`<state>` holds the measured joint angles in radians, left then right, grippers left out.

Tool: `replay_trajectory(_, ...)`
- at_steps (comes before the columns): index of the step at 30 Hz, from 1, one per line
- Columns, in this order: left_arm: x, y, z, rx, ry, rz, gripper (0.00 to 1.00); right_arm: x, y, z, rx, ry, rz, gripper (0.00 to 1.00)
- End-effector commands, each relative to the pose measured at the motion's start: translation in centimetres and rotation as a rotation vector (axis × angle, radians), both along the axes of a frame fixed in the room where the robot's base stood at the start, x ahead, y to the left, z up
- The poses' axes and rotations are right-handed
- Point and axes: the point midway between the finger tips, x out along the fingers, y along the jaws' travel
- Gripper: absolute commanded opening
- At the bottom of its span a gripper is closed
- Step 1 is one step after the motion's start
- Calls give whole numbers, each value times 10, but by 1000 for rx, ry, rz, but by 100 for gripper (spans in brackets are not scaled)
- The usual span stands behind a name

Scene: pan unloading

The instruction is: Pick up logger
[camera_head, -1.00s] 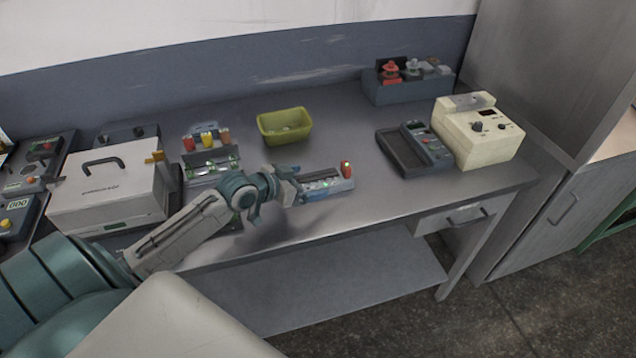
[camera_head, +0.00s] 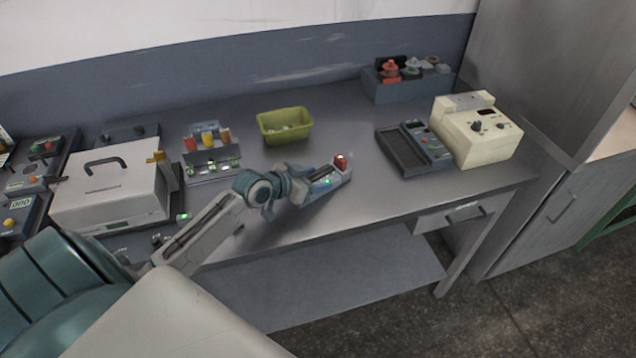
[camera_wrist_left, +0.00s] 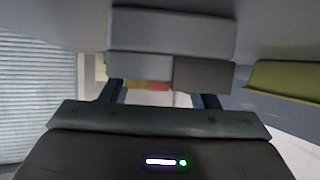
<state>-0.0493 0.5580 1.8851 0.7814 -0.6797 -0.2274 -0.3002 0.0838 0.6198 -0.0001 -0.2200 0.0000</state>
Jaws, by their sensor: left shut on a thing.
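My left gripper (camera_head: 328,180) reaches in from the left over the front middle of the table and points right and toward the back. It is shut on a small red block with a pale top (camera_head: 341,161), which I take to be the logger. The block sits at the gripper's tip, just above the table; its lower part is hidden by the gripper. In the left wrist view the two dark fingers (camera_wrist_left: 158,98) stand apart, with red and yellow patches between them; I cannot tell whether these are the held block. My right gripper is not in view.
A yellow-green tray (camera_head: 284,136) stands behind the gripper. A rack with coloured pieces (camera_head: 212,167) and a white case (camera_head: 105,200) are at left. A dark tray with a meter (camera_head: 428,145), a cream instrument (camera_head: 485,142) and a grey bin (camera_head: 405,92) are at right.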

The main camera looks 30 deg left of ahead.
Motion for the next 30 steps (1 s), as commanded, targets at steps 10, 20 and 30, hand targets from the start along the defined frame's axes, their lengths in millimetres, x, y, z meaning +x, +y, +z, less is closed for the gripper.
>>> replay_trajectory(10,0,0,-1,1,3,0,22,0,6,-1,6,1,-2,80)
replay_trajectory(20,0,0,18,4,0,-2,22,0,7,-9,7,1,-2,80)
replay_trajectory(30,-13,-11,35,1,1,-3,22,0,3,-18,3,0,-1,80)
